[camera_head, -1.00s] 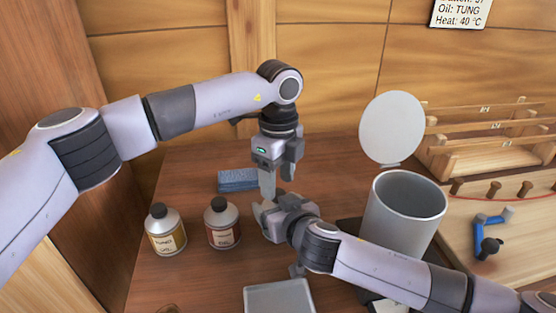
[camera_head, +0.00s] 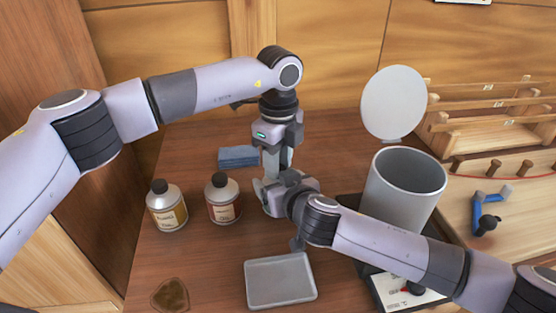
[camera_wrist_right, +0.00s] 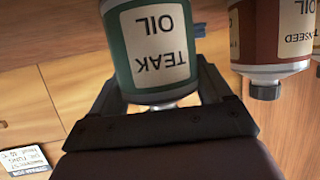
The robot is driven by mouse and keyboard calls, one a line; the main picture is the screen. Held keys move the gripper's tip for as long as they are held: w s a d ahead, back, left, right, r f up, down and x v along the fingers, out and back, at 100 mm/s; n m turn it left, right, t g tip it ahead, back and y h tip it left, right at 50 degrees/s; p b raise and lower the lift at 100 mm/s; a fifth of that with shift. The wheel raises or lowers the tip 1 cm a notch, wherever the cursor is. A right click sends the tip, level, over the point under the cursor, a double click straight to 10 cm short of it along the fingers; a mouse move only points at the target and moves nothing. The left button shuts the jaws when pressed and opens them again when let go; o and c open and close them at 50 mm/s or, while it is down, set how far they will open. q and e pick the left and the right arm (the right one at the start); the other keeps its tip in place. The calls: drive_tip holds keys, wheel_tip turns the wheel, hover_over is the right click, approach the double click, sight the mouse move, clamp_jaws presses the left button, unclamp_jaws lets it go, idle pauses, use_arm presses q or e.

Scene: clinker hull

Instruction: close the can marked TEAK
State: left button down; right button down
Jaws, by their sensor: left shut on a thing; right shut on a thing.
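The green can marked TEAK OIL (camera_wrist_right: 150,45) appears upside down in the right wrist view, its silver shoulder towards my palm. My right gripper (camera_wrist_right: 155,75) is shut around it. The gripper body hides the mouth, so I cannot tell whether a cap is on. In the head view my right gripper (camera_head: 272,194) is at the table's middle and the can is mostly hidden there. My left gripper (camera_head: 273,172) points down directly over the right one, very close to it. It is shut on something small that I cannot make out.
A TUNG bottle (camera_head: 166,207) and a red-labelled bottle (camera_head: 222,200), both black-capped, stand left of the grippers. A blue block (camera_head: 238,157) lies behind. A grey tray (camera_head: 280,280) lies in front.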

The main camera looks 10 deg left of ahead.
use_arm(q)
drive_tip(key=m, duration=1.2)
drive_tip(key=shift+m, duration=0.4)
drive_tip(key=c, duration=0.8)
unclamp_jaws()
drive_tip(key=shift+r, duration=0.1)
drive_tip(key=shift+r, duration=2.15)
